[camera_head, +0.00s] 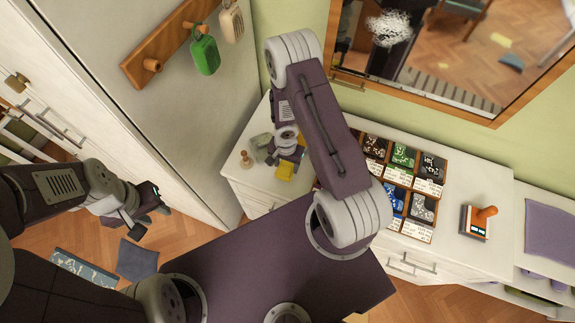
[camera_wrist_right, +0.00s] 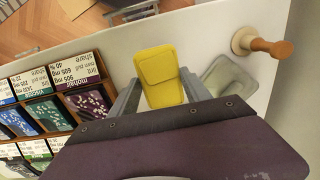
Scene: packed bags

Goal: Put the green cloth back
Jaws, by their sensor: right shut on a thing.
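A green speckled piece (camera_head: 403,155), which may be the green cloth, lies in a compartment of the wooden sorting tray (camera_head: 385,187) on the white cabinet. My right gripper (camera_head: 285,158) is at the cabinet's left end, left of the tray. It is shut on a yellow pouch-like thing (camera_wrist_right: 160,75), which also shows in the head view (camera_head: 285,172). The fingers lie on either side of it. My left gripper (camera_head: 150,218) is out over the floor at the left, open and empty.
A grey-green container (camera_head: 262,145) and a wooden peg-like thing (camera_head: 246,159) stand close to my right gripper. A green tag-like bag (camera_head: 205,55) and a beige one (camera_head: 231,22) hang from a wall rack. An orange-topped box (camera_head: 478,221) stands right of the tray.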

